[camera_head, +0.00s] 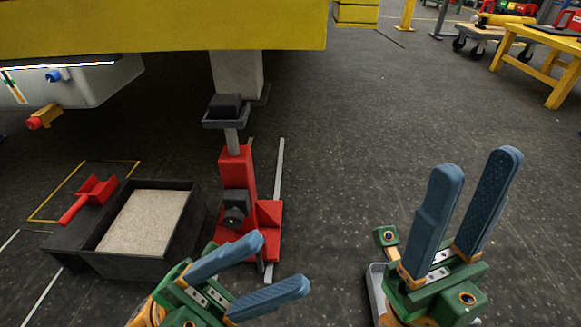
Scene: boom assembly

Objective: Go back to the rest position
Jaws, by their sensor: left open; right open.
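My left gripper (277,268) is at the bottom centre, with its two blue fingers apart and nothing between them. It is in front of the red jack (236,180) and covers part of its base; whether they touch cannot be told. My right gripper (474,166) is at the lower right, over bare floor, with its two blue fingers pointing up, apart and empty. The red jack stands upright with a black pad (226,105) on top, near the grey post under the yellow boom.
The yellow boom (160,28) spans the upper left, above a grey post (237,75). A black box (130,265) with pale filling and a red scoop (90,198) are at the left. A yellow table (535,45) stands far right. The floor between is clear.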

